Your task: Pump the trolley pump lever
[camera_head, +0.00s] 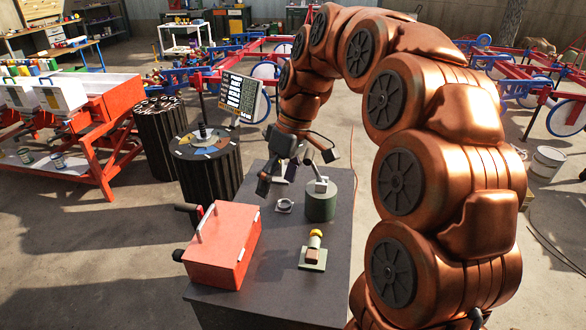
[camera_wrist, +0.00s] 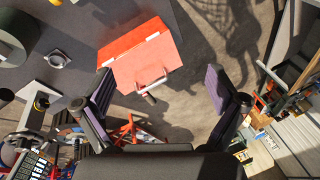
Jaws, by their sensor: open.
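A red box (camera_head: 222,245) with pale handles stands on the dark trolley top (camera_head: 262,285). A lever with a black grip (camera_head: 187,208) sticks out at its left side, with another dark knob below it. A green cylinder (camera_head: 320,205) with a grey handle on top stands at the trolley's far right; I cannot tell which part is the pump lever. My gripper (camera_head: 295,172) is open and empty above the trolley's far end, apart from these things. In the wrist view the red box (camera_wrist: 142,52) shows beyond and between my spread fingers (camera_wrist: 160,97).
A small fitting with a yellow top (camera_head: 315,250) and a grey ring (camera_head: 284,205) lie on the trolley. Dark ribbed drums (camera_head: 206,170), a red bench (camera_head: 100,105) and a display panel (camera_head: 240,96) stand behind. Floor is open at the left.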

